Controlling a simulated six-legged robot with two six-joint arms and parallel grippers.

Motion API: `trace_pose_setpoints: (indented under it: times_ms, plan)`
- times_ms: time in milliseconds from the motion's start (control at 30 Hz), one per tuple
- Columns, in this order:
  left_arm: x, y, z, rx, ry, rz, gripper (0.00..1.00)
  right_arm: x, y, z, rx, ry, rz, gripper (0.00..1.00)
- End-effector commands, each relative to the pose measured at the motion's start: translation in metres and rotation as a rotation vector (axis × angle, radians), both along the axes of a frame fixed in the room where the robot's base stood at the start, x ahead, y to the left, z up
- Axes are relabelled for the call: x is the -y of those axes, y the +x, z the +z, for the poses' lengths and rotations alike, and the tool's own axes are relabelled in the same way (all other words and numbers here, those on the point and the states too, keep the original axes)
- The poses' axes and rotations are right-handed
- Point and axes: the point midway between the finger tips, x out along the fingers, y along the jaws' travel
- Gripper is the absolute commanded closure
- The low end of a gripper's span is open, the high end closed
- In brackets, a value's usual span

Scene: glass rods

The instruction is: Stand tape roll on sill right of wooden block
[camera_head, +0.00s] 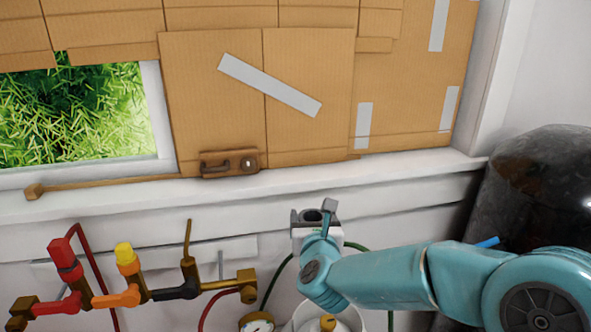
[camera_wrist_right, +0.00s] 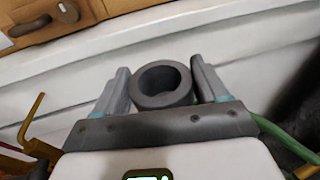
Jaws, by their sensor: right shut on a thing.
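The dark grey tape roll (camera_wrist_right: 164,101) is held upright between the two fingers of my right gripper (camera_wrist_right: 163,87), its hole facing up toward the wrist camera. In the head view the tape roll (camera_head: 312,216) and my right gripper (camera_head: 314,214) are in front of and below the white sill (camera_head: 370,172). The wooden block (camera_head: 215,168), with a dark handle and a round metal piece, sits on the sill against the cardboard. The block also shows at the top left of the right wrist view (camera_wrist_right: 30,32). My left gripper is not in view.
The sill right of the block is bare up to the wall. A thin wooden stick (camera_head: 110,184) lies along the sill to the left. Taped cardboard (camera_head: 300,70) stands behind. Pipes with red and yellow valves (camera_head: 125,258) are below left; a dark tank (camera_head: 535,190) is at right.

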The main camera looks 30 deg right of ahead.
Motion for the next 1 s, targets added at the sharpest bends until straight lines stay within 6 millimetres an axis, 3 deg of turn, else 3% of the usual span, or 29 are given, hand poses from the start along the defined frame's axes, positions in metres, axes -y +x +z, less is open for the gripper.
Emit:
trace_pose_setpoints:
  times_ms: [33,100,200,300,467,800,1000]
  plan:
    - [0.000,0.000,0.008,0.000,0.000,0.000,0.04,0.002,-0.003,0.038,0.016,0.004,-0.012,0.68]
    - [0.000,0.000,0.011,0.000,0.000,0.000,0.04,0.005,-0.009,0.071,0.014,0.005,-0.027,0.68]
    - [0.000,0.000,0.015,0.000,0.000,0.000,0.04,0.006,-0.016,0.104,0.010,0.004,-0.029,0.68]
    - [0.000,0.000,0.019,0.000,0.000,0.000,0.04,0.004,-0.020,0.122,0.004,0.001,-0.023,0.68]
    - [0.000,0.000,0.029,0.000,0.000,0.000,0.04,0.008,0.003,0.128,-0.005,-0.002,-0.018,0.68]
    - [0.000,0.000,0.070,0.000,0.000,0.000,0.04,0.033,0.102,0.131,-0.004,-0.002,-0.018,0.68]
    - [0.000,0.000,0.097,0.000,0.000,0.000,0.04,0.045,0.151,0.130,-0.006,-0.002,-0.016,0.68]
